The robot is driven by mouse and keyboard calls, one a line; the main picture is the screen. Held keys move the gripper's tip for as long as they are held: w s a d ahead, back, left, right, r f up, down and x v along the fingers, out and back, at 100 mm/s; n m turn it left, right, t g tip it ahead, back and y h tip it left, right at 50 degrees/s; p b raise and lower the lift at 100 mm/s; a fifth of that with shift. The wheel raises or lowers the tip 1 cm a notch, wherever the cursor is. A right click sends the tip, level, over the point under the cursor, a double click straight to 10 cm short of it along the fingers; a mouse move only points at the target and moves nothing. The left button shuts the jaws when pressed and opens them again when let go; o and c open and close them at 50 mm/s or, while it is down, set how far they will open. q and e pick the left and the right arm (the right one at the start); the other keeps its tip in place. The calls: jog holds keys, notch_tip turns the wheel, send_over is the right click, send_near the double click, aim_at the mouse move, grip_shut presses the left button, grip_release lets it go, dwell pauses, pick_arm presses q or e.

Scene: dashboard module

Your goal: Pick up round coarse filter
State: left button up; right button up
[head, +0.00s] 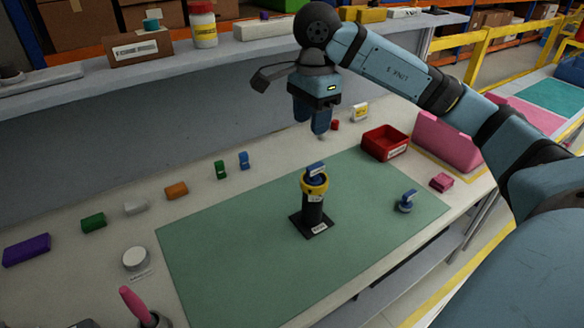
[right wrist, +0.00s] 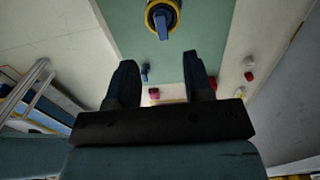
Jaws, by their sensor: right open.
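No label that I can read names the round coarse filter. A round white disc (head: 135,257) lies on the table left of the green mat, with a small label before it. A blue-handled round piece (head: 316,171) sits in a yellow ring atop a black stand (head: 313,215) on the mat; it also shows at the top of the right wrist view (right wrist: 163,22). A similar blue piece (head: 406,202) lies on the mat's right part. My right gripper (head: 311,124) is open and empty, fingers down, in the air behind the stand. My left gripper is out of view.
Small coloured blocks, such as an orange one (head: 176,190) and a purple one (head: 27,250), line the table's back left. A red bin (head: 386,143) and a pink block (head: 441,182) are at the right. A grey shelf (head: 240,48) runs behind. The mat's (head: 240,250) left half is clear.

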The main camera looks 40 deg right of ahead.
jog(key=f, duration=0.2)
jog(key=f+b, duration=0.1)
jog(key=shift+s+d, duration=0.3)
send_over(316, 166)
jog(key=a, duration=0.1)
notch_tip(316, 166, down, 4)
jog(key=shift+f, duration=0.55)
jog(key=f, duration=0.2)
jog(key=d+f, duration=0.1)
jog(key=f, duration=0.1)
jog(key=shift+f, duration=0.2)
jog(key=shift+w+f, duration=0.1)
jog(key=shift+f, duration=0.15)
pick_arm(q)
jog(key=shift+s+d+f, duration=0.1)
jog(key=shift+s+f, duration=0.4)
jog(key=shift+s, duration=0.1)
pick_arm(e)
jog(key=shift+c, duration=0.5)
